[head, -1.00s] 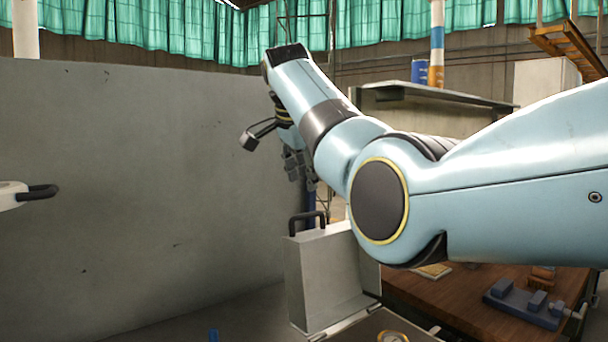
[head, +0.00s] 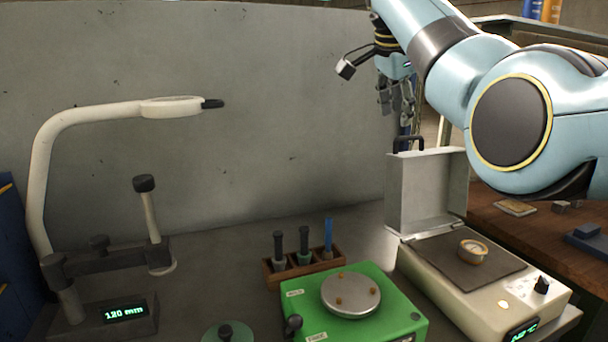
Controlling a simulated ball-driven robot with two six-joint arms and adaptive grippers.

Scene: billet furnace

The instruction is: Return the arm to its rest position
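My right arm comes in from the upper right. Its gripper (head: 396,97) hangs in front of the grey wall, above and behind the raised lid of the hot-plate box, with grey fingers pointing down. The fingers are small and partly overlapped, so I cannot tell whether they are open or shut. I see nothing clearly held in them. My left gripper is not in view.
A wooden table (head: 520,235) lies right.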

